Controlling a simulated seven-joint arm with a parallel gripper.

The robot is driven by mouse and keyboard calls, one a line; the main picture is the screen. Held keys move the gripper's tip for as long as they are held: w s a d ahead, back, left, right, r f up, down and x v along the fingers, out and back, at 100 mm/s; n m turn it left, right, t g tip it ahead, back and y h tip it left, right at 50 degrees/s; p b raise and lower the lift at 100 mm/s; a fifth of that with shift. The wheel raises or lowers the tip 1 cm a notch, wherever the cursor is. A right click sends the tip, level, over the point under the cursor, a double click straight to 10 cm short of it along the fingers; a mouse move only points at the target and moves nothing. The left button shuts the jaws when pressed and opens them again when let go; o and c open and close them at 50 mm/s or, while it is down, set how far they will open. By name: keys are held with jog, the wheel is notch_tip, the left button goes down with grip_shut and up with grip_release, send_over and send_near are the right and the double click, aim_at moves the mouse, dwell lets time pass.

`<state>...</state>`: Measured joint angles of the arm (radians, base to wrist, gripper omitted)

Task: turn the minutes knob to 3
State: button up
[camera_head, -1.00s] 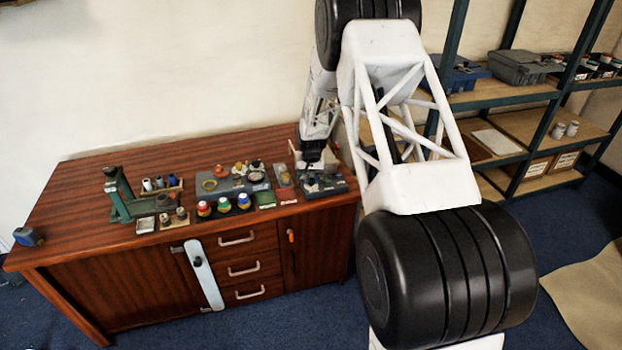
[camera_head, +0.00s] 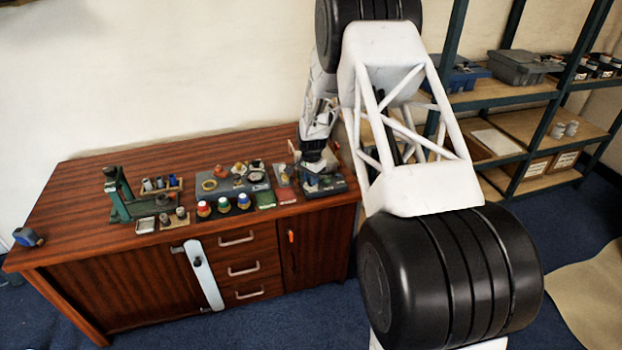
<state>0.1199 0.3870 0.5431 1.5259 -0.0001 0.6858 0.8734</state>
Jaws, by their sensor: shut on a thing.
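A dark grey device (camera_head: 335,186) with small parts on its top sits at the right end of the wooden bench. My gripper (camera_head: 315,171) points down at it and touches or nearly touches its top. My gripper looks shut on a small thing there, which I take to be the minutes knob. The fingertips and the knob are too small and too covered to make out, and I cannot read any number or pointer. My forearm hides part of the bench's right end.
Grey tray (camera_head: 232,183) with several small parts lies left of the device. Red, green and blue-capped jars (camera_head: 223,204) stand along the front. A green press (camera_head: 118,197) stands at left. A shelf rack (camera_head: 510,95) stands at right. The back of the bench is clear.

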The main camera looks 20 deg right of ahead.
dwell(0.3)
jog(key=o, duration=0.9)
jog(key=shift+o, duration=0.2)
jog(key=shift+r, duration=0.15)
jog(key=shift+r, duration=3.75)
jog(key=shift+r, duration=0.15)
